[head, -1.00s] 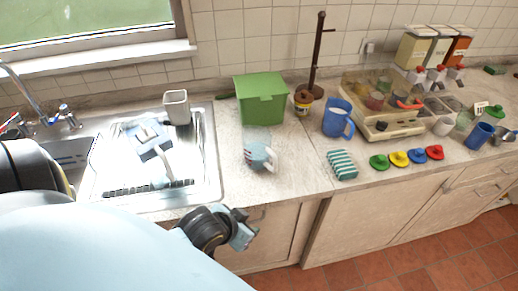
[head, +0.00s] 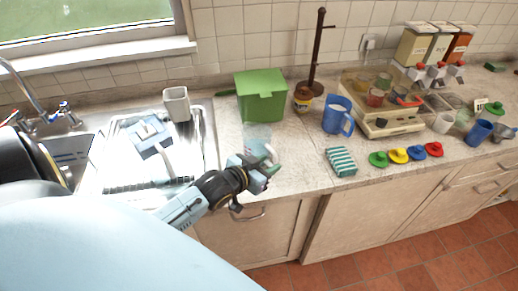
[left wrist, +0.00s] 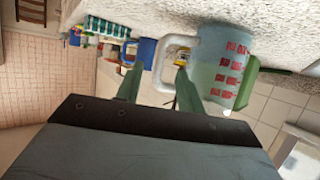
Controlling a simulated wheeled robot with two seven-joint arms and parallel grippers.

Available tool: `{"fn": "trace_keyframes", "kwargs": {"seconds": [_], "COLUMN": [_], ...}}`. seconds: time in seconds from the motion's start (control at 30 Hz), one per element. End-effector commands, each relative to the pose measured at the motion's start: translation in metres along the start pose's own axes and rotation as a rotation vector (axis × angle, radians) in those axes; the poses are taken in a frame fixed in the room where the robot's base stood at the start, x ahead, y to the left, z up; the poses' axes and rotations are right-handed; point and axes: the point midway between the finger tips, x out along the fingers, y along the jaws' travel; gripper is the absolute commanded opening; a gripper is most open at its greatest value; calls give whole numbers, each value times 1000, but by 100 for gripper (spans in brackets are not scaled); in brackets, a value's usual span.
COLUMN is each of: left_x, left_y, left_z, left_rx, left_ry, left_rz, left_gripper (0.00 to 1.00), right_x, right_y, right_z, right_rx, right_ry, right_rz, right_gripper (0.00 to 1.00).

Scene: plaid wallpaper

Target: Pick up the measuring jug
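The measuring jug (head: 257,134) is clear with a pale handle and stands on the counter in front of the green box. My left gripper (head: 268,165) is at its front side in the head view and hides its lower part. In the left wrist view the jug (left wrist: 226,72) shows red markings, and its whitish handle (left wrist: 168,62) lies near the tips of my left gripper (left wrist: 160,72). The two fingers are apart, with nothing clearly clamped. I cannot tell whether a finger touches the handle. My right gripper is not in view.
A green box (head: 261,97) stands behind the jug. A blue jug (head: 337,115) and a striped teal item (head: 341,161) are to the right. The sink drainer (head: 118,166) is to the left. The counter between the jug and striped item is clear.

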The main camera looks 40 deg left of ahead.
Motion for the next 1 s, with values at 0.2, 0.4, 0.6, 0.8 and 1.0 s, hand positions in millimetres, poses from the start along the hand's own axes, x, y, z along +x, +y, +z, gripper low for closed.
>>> {"fn": "trace_keyframes", "kwargs": {"seconds": [0.2,0.4,0.6,0.8,1.0], "left_x": [14,40,60,62,62], "left_y": [1,4,4,4,4], "left_z": [0,2,4,4,4], "left_rx": [0,-1,1,1,1], "left_ry": [0,0,-1,-1,-1], "left_rz": [1,0,1,2,2], "left_gripper": [38,38,38,38,21], "right_x": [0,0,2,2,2], "right_y": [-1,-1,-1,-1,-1], "right_z": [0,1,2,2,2], "right_rx": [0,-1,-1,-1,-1], "right_ry": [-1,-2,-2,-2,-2], "right_rz": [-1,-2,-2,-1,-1], "right_gripper": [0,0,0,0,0]}}
